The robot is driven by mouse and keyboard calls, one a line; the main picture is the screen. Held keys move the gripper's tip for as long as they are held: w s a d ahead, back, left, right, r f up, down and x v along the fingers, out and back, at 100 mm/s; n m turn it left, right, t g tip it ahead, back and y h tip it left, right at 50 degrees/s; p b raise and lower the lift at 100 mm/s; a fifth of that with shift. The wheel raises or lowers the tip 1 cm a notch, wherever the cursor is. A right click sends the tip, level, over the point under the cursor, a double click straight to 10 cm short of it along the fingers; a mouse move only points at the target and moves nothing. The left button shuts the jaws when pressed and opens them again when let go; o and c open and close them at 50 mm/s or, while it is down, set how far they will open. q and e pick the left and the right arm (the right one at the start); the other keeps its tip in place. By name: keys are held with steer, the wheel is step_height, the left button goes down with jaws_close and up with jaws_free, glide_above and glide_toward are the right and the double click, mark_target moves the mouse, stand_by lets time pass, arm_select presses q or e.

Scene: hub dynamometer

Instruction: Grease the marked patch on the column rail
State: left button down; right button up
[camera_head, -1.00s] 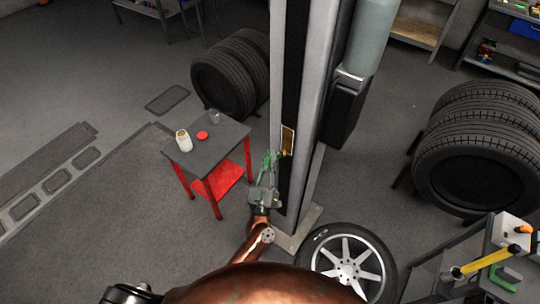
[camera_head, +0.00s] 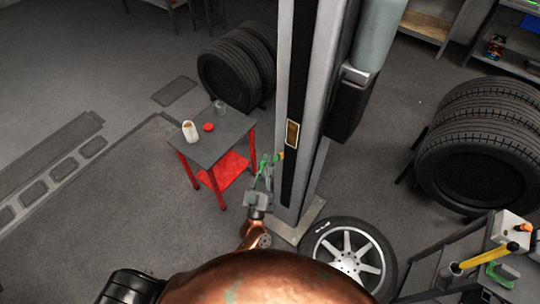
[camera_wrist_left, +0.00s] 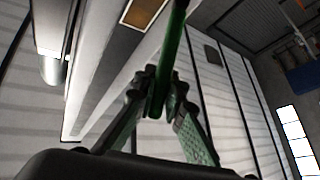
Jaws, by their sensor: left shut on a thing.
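The marked patch (camera_head: 292,133) is a brown rectangle with a pale frame on the dark rail strip of the grey column (camera_head: 313,110). It also shows at the top of the left wrist view (camera_wrist_left: 141,11). My left gripper (camera_head: 263,178) is shut on a slim green tool (camera_wrist_left: 174,50), probably a brush. The tool has a small yellowish tip, below and left of the patch in the head view; the tip looks apart from it.
A small table (camera_head: 232,132) with red legs stands left of the column. It holds a white jar (camera_head: 190,131), a red lid (camera_head: 208,127) and a clear glass (camera_head: 219,106). A wheel (camera_head: 347,255) lies by the column foot. A tool cart (camera_head: 470,280) stands right.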

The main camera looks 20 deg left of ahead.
mark_target(275, 156)
arm_select(q)
steer(key=shift+s+a, duration=0.15)
steer(key=shift+s, duration=0.3)
steer(key=shift+s+a+p, duration=0.25)
steer(key=shift+s, duration=0.4)
steer(key=shift+s+a+p, duration=0.2)
steer(key=shift+s+a, duration=0.05)
steer(key=shift+s, duration=0.4)
steer(key=shift+w+d, duration=0.45)
steer(key=shift+w, duration=0.75)
steer(key=shift+w+d, duration=0.4)
steer(key=shift+w, duration=0.8)
steer(key=shift+w+d, duration=0.45)
steer(key=shift+w, duration=0.75)
steer(key=shift+w+d+b, duration=0.25)
steer(key=shift+w+b, duration=0.05)
steer(key=shift+w, duration=0.4)
steer(key=shift+r, duration=0.1)
